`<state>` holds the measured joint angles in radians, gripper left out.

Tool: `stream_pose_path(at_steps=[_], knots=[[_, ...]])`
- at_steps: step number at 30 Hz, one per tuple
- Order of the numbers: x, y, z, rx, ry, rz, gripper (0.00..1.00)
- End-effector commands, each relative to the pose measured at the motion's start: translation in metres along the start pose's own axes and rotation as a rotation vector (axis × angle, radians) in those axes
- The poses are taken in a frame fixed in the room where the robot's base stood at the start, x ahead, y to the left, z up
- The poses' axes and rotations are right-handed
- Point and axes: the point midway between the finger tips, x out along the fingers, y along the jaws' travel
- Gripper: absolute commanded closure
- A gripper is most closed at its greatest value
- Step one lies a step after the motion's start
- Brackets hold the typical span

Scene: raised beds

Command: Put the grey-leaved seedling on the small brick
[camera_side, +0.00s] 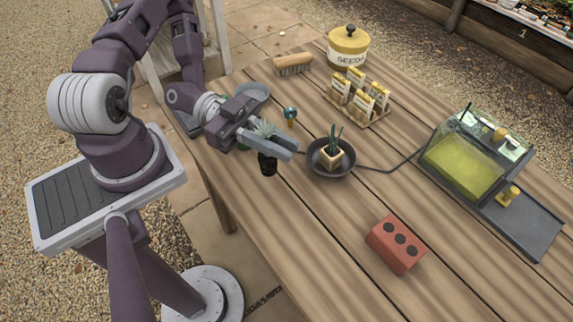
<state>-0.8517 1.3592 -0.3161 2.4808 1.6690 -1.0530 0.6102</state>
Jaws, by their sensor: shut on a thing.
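The grey-leaved seedling (267,163) has pale grey-green spiky leaves and sits in a small black pot. My gripper (272,143) is shut on it, with the fingers around the plant's upper part and the pot hanging below. I cannot tell whether the pot is clear of the table.
A dark dish (331,172) holding a potted green plant stands between my gripper and the brick. A cable runs from near it to a glass-lidded box (470,160) at right. Seed packets (359,95), a yellow seed jar (348,46) and a brush (293,64) stand behind. The wood table (320,235) is clear left of the brick.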

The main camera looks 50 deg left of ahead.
Motion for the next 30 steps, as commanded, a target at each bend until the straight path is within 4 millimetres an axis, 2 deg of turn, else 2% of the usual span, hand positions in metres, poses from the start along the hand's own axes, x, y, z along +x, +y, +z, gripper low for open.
stream_pose_path(at_steps=[3,7,10,13,18,21,30], knots=[[-0.001,0.0,-0.011,0.001,0.0,0.0,1.0],[0.0,-0.001,-0.013,0.0,0.0,-0.001,1.0],[0.006,-0.014,-0.018,0.006,-0.001,-0.011,1.0],[0.013,-0.044,-0.028,0.004,-0.001,-0.075,1.0],[0.016,-0.1,-0.049,-0.005,-0.001,-0.23,1.0],[0.016,-0.126,-0.063,-0.008,0.0,-0.305,1.0],[0.011,-0.182,-0.105,-0.019,0.001,-0.483,1.0]])
